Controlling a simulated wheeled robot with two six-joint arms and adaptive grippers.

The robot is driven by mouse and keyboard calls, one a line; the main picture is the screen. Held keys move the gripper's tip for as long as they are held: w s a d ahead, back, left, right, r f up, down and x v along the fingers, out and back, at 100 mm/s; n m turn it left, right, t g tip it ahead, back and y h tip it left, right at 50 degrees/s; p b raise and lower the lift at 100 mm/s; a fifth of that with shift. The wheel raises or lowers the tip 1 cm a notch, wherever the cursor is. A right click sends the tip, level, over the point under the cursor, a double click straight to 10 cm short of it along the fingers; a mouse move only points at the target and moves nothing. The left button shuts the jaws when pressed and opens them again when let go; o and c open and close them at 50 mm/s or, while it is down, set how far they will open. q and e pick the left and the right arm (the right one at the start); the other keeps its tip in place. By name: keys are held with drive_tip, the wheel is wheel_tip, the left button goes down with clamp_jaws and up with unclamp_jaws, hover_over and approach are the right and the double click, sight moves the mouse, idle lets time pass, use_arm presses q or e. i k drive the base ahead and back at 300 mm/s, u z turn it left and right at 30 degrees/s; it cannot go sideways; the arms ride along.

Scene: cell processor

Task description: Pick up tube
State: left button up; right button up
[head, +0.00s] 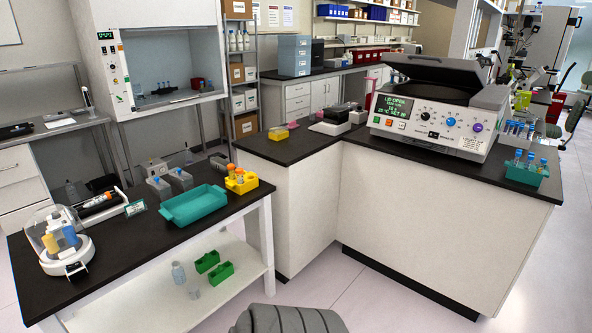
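Blue-capped tubes (530,157) stand in a teal rack (527,177) on the right end of the black counter. More blue-capped tubes (519,128) stand just behind, beside the centrifuge. Orange-capped tubes (240,175) stand in a yellow rack (242,186) at the right end of the left bench. An orange-ended tube-like item (96,201) lies on a device at the left of that bench. I cannot tell which tube is meant. Neither of my grippers is in view.
A large centrifuge (440,110) with its lid up stands on the right counter (400,160). A teal tray (194,205) and a clear-domed device (55,235) are on the left bench. Green racks (214,268) sit on its lower shelf. The counter's front strip is clear.

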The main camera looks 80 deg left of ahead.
sight(88, 205)
drive_tip(key=u, duration=4.25)
drive_tip(key=i, duration=1.65)
drive_tip(key=u, duration=0.05)
